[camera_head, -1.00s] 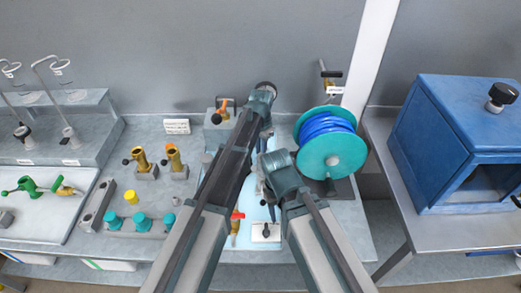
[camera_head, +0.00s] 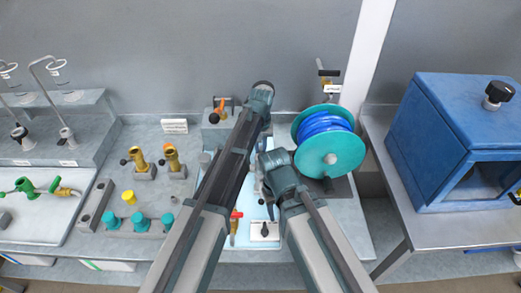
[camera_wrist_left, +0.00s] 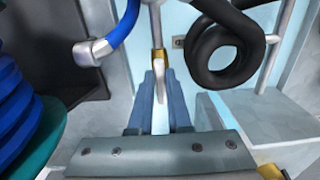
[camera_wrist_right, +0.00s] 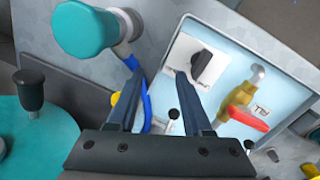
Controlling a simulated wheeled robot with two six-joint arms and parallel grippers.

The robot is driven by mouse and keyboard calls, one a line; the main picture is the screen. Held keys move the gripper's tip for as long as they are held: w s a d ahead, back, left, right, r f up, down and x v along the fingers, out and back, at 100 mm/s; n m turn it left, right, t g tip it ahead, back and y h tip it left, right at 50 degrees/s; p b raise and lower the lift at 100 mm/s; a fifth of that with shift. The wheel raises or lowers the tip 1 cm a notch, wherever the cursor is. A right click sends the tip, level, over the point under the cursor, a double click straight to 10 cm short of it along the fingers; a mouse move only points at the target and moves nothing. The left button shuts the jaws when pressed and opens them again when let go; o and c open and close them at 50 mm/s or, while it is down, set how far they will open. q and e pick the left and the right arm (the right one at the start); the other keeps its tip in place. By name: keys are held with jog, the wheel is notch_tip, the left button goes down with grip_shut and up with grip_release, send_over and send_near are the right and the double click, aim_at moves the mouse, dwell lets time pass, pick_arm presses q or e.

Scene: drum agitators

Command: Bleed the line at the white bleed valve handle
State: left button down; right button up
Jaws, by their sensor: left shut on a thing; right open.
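The white bleed valve handle (camera_wrist_left: 161,85) hangs below a brass fitting (camera_wrist_left: 158,56) in the left wrist view. My left gripper (camera_wrist_left: 160,78) is shut on this handle, one blue-grey finger on each side. In the head view the left jaws are hidden by my own arm. My right gripper (camera_wrist_right: 160,95) is open and empty above the panel; its jaws also show in the head view (camera_head: 263,188). A blue hose and a small black-knobbed lever (camera_wrist_right: 173,115) show below and between its fingers. I cannot tell their distance from the jaws.
A teal reel with blue hose (camera_head: 328,150) stands right of my arms. A light blue panel carries a black rotary switch (camera_wrist_right: 205,66) and a red-handled brass valve (camera_wrist_right: 248,118). Black coiled hose (camera_wrist_left: 225,45) hangs beside the held handle. A blue cabinet (camera_head: 450,145) stands at right.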

dwell(0.5)
pick_arm(q)
jog(key=c, duration=0.9)
grip_release()
jog(key=shift+o, duration=0.2)
jog(key=shift+r, duration=0.1)
notch_tip(320, 180, up, 14)
jog(key=p, duration=1.3)
jog(key=shift+p, duration=0.4)
pick_arm(e)
notch_tip(320, 180, up, 14)
pick_arm(q)
jog(key=shift+f, duration=0.25)
pick_arm(e)
jog(key=shift+f, duration=0.15)
